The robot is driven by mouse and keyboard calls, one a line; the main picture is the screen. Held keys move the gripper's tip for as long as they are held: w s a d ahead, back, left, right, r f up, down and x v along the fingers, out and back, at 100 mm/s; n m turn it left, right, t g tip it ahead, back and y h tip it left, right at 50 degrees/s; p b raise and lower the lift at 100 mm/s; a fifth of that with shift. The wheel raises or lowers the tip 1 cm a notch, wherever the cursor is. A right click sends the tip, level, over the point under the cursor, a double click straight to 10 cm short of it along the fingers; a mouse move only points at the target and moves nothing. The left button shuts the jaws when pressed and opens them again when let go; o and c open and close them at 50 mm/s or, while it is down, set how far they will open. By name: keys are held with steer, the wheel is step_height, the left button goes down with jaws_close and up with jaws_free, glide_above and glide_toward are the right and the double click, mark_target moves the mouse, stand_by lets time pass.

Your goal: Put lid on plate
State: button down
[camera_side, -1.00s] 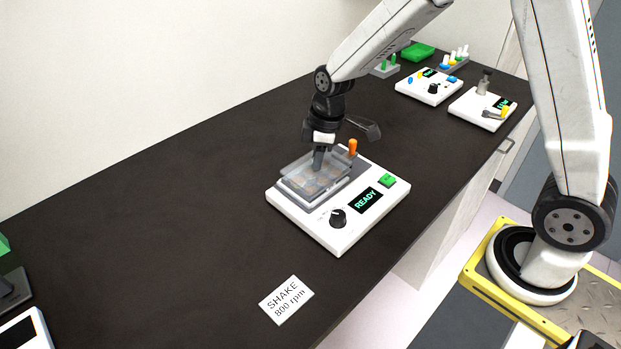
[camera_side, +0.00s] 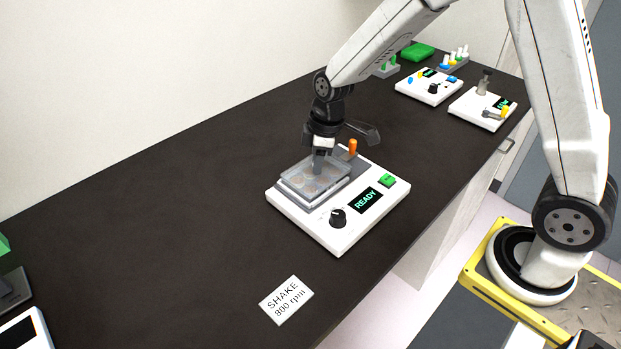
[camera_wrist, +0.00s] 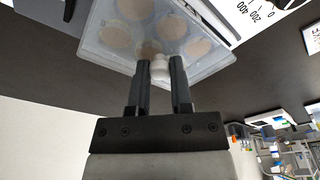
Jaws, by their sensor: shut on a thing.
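The clear lid (camera_side: 322,167) is at the plate (camera_side: 296,190) on the shaker, and it lines up with the plate closely; I cannot tell whether it is fully seated. The plate has several round wells with tan contents, seen through the lid in the wrist view (camera_wrist: 122,42). My gripper (camera_side: 322,160) points down over the lid. In the wrist view its two fingers (camera_wrist: 160,72) are shut on the lid's small white knob (camera_wrist: 160,68).
The white shaker (camera_side: 335,235) has a dark knob, a READY display, a green button (camera_side: 387,180) and an orange lever (camera_side: 352,147). A SHAKE 800 rpm card (camera_side: 286,300) lies in front. Other devices (camera_side: 430,87) stand at the back right.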

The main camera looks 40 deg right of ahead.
steer(key=shift+f, duration=0.4)
stand_by(0.3)
steer(key=shift+c, duration=2.2)
jaws_free()
steer(key=shift+s+d+r, duration=0.15)
steer(key=shift+r, duration=1.15)
steer(key=shift+s+d+r, duration=0.1)
steer(key=shift+d+r, duration=0.05)
steer(key=shift+r, duration=1.15)
steer(key=shift+s+d+r, duration=0.15)
steer(key=shift+r, duration=1.15)
